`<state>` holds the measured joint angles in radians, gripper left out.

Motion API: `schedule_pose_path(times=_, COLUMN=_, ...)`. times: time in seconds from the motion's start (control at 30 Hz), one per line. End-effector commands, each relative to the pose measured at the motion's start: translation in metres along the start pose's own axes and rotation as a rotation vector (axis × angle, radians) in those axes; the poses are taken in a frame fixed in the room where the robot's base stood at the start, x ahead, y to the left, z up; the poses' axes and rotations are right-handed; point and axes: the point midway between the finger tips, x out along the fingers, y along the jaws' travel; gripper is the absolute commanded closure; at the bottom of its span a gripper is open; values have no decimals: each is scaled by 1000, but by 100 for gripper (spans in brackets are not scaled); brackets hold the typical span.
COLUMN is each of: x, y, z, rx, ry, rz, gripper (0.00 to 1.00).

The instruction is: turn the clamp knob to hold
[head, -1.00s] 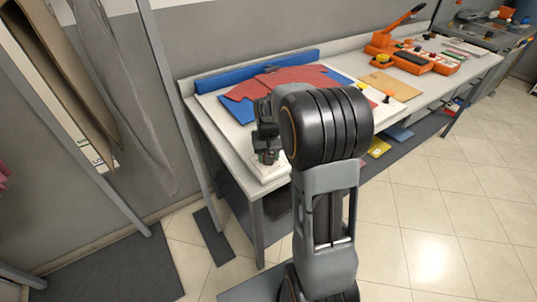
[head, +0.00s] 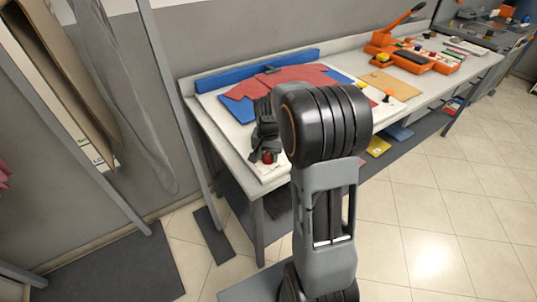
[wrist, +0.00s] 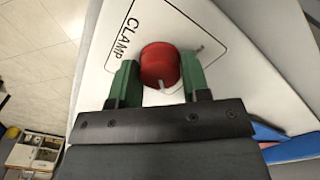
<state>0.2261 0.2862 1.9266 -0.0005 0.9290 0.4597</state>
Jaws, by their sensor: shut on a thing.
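The clamp knob (wrist: 159,62) is a round red knob with a pale pointer mark on its lower side in the wrist view. It sits on a white panel (wrist: 225,30) printed with CLAMP inside a black outline. My gripper (wrist: 160,77) has its green fingers on either side of the knob and is shut on it. In the head view, my gripper (head: 264,146) is over the near left end of the table, with the red knob (head: 267,157) showing at its tip. Some of the printing by the knob is hidden or too small to read.
A red garment (head: 285,82) lies on the table behind my gripper, beside a blue bar (head: 255,66). An orange press (head: 385,42) stands farther right. A grey post (head: 178,90) rises at the table's left. Tiled floor (head: 440,190) is open at right.

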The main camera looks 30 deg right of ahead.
Motion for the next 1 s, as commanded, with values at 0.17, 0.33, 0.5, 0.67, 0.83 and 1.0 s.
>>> schedule_pose_path(times=0.17, x=-1, y=0, z=-1, rx=3, ry=3, rz=-2, gripper=81)
schedule_pose_path(times=0.33, x=-1, y=0, z=-1, rx=3, ry=3, rz=-2, gripper=53)
schedule_pose_path(times=0.5, x=-1, y=0, z=0, rx=2, ry=2, rz=-1, gripper=37)
schedule_pose_path(times=0.67, x=0, y=0, z=0, rx=1, ry=1, rz=-1, gripper=32)
schedule_pose_path(times=0.83, x=-2, y=0, z=0, rx=1, ry=1, rz=-1, gripper=32)
schedule_pose_path(times=1.0, x=-20, y=0, z=-1, rx=1, ry=4, rz=-3, gripper=32)
